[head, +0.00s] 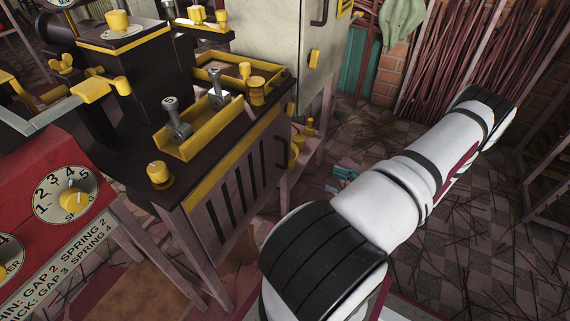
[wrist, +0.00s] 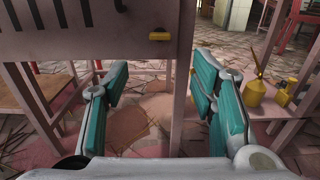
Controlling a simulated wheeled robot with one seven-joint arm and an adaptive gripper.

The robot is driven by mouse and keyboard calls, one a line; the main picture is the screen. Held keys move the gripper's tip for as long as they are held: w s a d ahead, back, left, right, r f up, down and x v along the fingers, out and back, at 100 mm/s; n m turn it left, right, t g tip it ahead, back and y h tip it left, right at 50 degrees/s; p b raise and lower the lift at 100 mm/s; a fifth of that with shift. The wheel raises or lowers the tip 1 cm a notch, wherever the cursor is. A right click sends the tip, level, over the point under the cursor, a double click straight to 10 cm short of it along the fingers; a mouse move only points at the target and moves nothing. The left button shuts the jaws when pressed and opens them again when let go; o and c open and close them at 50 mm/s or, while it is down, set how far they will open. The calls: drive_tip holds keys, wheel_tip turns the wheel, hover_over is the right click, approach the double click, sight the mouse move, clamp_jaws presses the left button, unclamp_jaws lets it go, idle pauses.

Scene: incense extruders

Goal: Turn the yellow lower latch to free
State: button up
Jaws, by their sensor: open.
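A small yellow latch (wrist: 160,36) lies level on the lower edge of a greyish-pink panel (wrist: 60,48) in the wrist view, near the top centre. I take it for the lower latch; I cannot make it out in the head view. My gripper (wrist: 158,68) is open and empty, its teal fingers spread left and right, below the latch in the picture and apart from it. In the head view only a bit of teal finger (head: 343,173) shows beside my white arm. The vented cabinet (head: 240,185) stands left of it.
A pink leg (wrist: 184,85) runs down between the fingers in the wrist view. A yellow oil can (wrist: 255,88) stands on a low shelf at right. The red panel with dials (head: 60,220) is at left in the head view.

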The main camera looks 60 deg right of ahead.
sight(292, 164)
drive_tip(key=w+b, duration=0.1)
drive_tip(key=w, duration=0.3)
drive_tip(key=w+b, duration=0.1)
drive_tip(key=w, duration=0.4)
drive_tip(key=w+a+b, duration=0.1)
drive_tip(key=w, duration=0.3)
drive_tip(key=shift+w, duration=0.4)
drive_tip(key=c, duration=1.1)
